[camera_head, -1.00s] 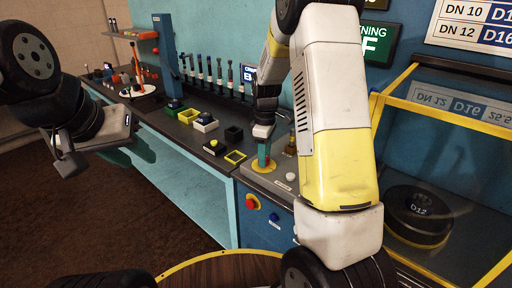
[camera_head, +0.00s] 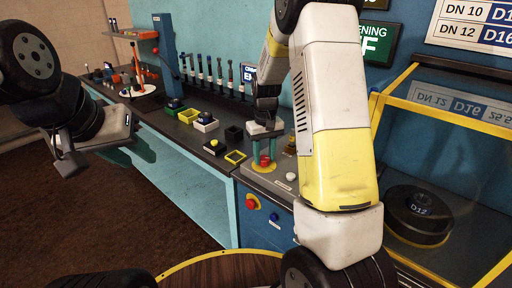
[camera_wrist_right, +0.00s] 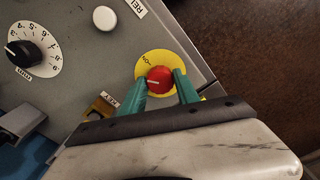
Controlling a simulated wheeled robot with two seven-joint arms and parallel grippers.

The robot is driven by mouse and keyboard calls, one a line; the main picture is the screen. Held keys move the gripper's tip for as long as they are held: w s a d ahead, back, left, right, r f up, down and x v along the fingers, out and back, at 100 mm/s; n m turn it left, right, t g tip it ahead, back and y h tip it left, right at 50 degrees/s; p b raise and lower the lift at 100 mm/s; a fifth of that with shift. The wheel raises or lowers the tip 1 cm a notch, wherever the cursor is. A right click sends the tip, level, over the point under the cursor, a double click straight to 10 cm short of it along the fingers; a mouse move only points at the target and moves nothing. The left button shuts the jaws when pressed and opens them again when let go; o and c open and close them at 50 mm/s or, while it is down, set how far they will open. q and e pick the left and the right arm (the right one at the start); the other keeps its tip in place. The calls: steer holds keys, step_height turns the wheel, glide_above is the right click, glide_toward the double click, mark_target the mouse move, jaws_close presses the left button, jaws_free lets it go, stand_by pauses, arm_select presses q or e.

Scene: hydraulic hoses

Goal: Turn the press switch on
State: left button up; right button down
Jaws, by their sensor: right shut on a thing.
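The press switch is a red round knob on a yellow disc (camera_wrist_right: 146,62), set in the grey panel top. In the right wrist view the red knob (camera_wrist_right: 159,80) shows a white mark on its face. It also shows in the head view (camera_head: 265,160). My right gripper (camera_wrist_right: 161,92) points down at it, its two green fingers on either side of the knob and shut on it. In the head view my right gripper (camera_head: 266,156) stands upright over the disc. My left gripper (camera_head: 131,153) hangs in the air at left, empty, its green fingers apart.
A white button (camera_wrist_right: 105,18) and a numbered dial (camera_wrist_right: 32,50) sit on the same panel. A red button (camera_head: 251,204) and a blue button (camera_head: 274,218) are on its front. Yellow and black boxes stand left of it. A glazed yellow-framed case (camera_head: 440,150) stands at right.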

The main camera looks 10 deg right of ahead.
mark_target(264, 158)
steer(key=m, duration=0.3)
steer(key=shift+m, duration=0.3)
steer(key=shift+w+m, duration=0.1)
steer(key=shift+m, duration=1.7)
steer(key=c, duration=0.9)
jaws_free()
steer(key=shift+r, duration=0.1)
step_height(264, 158, up, 7)
steer(key=shift+r, duration=0.35)
